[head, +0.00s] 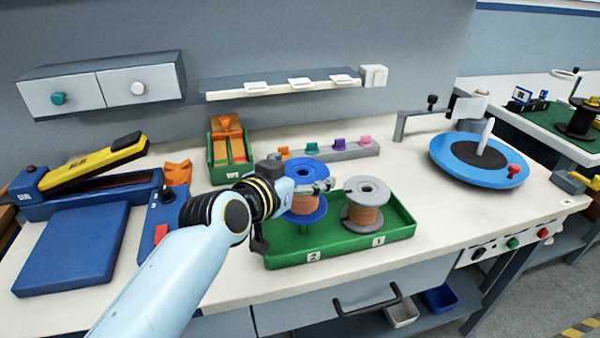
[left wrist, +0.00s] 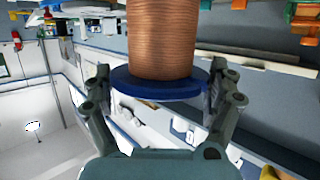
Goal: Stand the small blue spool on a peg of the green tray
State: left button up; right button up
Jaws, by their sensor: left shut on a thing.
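The small blue spool (head: 304,202), wound with copper-coloured wire, is upright over the left part of the green tray (head: 344,249), behind label 2. My left gripper (head: 320,186) is shut on it. In the left wrist view, the spool (left wrist: 165,45) sits between the two fingers (left wrist: 166,92), which flank its blue flange. A green peg (head: 303,229) shows under the spool's lower flange; I cannot tell whether it is inside the spool's bore. My right gripper is not in view.
A grey spool (head: 363,203) stands in the tray's right part, behind label 1. A green box (head: 228,152) and a grey rack with coloured knobs (head: 340,151) stand behind. A blue turntable (head: 479,160) is at right; blue devices (head: 85,195) are at left.

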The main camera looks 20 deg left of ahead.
aim_at(295, 210)
pick_arm(q)
jog(key=shift+f+b, duration=0.6)
jog(key=shift+f, duration=0.1)
dwell(0.4)
jog(key=shift+f, duration=0.15)
jog(key=shift+f+b, duration=1.25)
jog(key=shift+f, duration=0.1)
jog(key=shift+f, duration=0.15)
dwell(0.5)
jog(key=shift+f+b, duration=1.2)
jog(key=shift+b, duration=0.05)
jog(key=shift+f, duration=0.1)
jog(key=shift+s+f, duration=0.15)
jog(key=shift+f, duration=0.05)
